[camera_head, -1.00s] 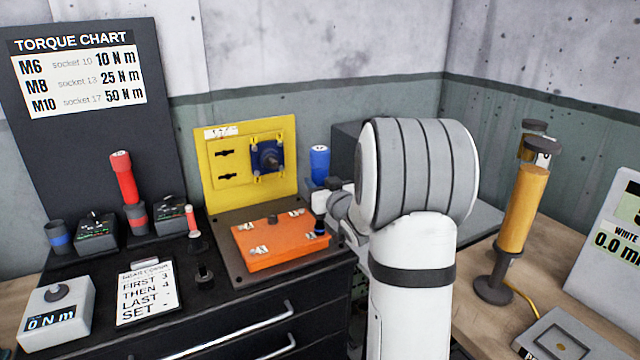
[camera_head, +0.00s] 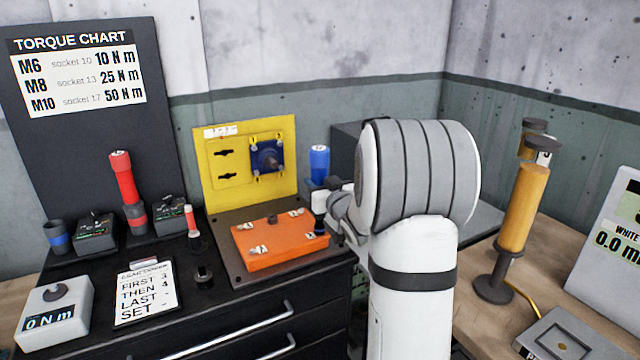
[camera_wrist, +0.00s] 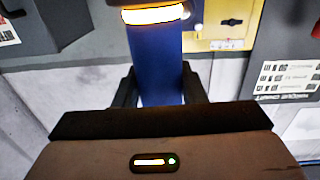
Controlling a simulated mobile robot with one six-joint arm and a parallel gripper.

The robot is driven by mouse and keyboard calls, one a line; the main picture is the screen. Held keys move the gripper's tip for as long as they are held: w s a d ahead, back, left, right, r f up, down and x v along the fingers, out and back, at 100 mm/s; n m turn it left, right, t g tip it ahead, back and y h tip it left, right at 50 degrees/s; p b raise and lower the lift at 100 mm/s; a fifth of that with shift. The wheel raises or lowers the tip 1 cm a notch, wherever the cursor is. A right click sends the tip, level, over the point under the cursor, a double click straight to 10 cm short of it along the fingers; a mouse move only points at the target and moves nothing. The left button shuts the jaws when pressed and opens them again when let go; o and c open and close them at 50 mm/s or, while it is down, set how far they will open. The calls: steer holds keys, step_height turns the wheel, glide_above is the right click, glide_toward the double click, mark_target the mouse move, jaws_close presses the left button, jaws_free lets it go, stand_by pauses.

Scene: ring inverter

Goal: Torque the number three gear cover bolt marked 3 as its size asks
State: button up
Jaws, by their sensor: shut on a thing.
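My gripper (camera_wrist: 158,88) is shut on a blue cylindrical tool (camera_wrist: 155,55), with a dark finger on each side. A glowing orange-white ring (camera_wrist: 153,15) circles the tool in the wrist view. In the head view the blue tool (camera_head: 319,163) stands upright at the right corner of the orange gear cover (camera_head: 278,246), its dark lower end at or just above that corner. My arm hides part of the gripper there. White number tags mark the cover's corners; their digits are too small to read surely. The bolt under the tool is hidden.
The torque chart (camera_head: 75,70) lists M6 10, M8 25 and M10 50 N m. A red tool (camera_head: 122,178), chargers, an order card (camera_head: 146,292) and a tester reading 0 N m (camera_head: 55,318) stand left. The yellow panel (camera_head: 247,165) rises behind the cover.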

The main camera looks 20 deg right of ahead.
mark_target(323, 168)
steer(key=shift+r+p, duration=1.5)
steer(key=shift+r, duration=1.1)
steer(key=shift+f, duration=0.1)
